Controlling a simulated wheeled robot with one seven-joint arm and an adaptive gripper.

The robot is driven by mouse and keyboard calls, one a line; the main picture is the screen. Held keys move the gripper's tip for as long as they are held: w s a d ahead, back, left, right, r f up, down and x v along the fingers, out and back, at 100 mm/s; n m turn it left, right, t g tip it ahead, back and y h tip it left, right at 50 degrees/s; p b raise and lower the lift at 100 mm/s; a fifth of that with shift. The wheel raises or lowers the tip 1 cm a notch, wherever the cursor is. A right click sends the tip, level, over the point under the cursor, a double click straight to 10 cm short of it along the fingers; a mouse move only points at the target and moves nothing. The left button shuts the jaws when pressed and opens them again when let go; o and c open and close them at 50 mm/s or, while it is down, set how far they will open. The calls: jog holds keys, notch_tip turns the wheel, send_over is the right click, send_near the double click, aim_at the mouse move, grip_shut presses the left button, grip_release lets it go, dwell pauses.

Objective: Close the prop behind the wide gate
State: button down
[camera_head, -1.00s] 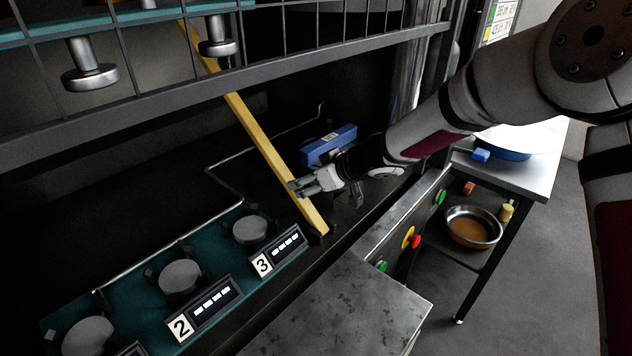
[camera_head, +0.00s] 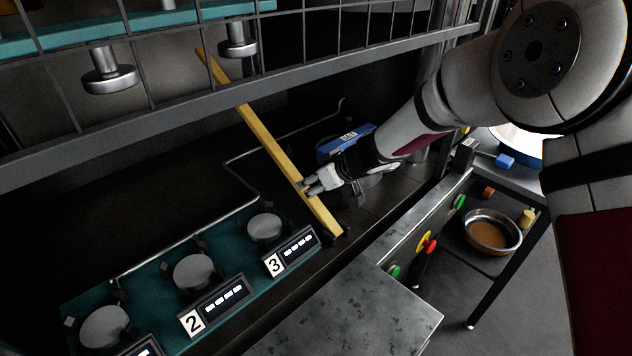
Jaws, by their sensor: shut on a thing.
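The prop is a long yellow bar (camera_head: 270,142). It slants from behind the gate's lower rail down to the dark floor of the bay at its near end. The wide gate (camera_head: 240,95) is a dark barred frame across the top of the view, raised above the bay. My gripper (camera_head: 310,188) is at the lower part of the yellow bar, with its fingers shut on it. The bar's upper end is partly hidden behind the gate bars.
A teal base with round pads and numbered displays (camera_head: 208,308) lies left of the bar. A blue block (camera_head: 345,142) sits behind my gripper. A metal counter (camera_head: 350,312) is in front, with coloured buttons (camera_head: 425,242) beside it. A bowl (camera_head: 490,232) stands on the right shelf.

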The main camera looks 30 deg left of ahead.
jog(key=shift+w+a+r, duration=0.1)
jog(key=shift+a+r, duration=0.1)
jog(key=shift+r, duration=0.2)
dwell(0.5)
jog(key=c, duration=0.8)
grip_release()
jog(key=shift+c, duration=0.2)
jog(key=shift+o, duration=1.1)
jog(key=shift+f, duration=0.1)
jog(key=shift+d+f, duration=0.1)
jog(key=shift+d, duration=0.1)
jog(key=v, duration=1.1)
jog(key=shift+d+r, duration=0.2)
jog(key=shift+r, duration=0.15)
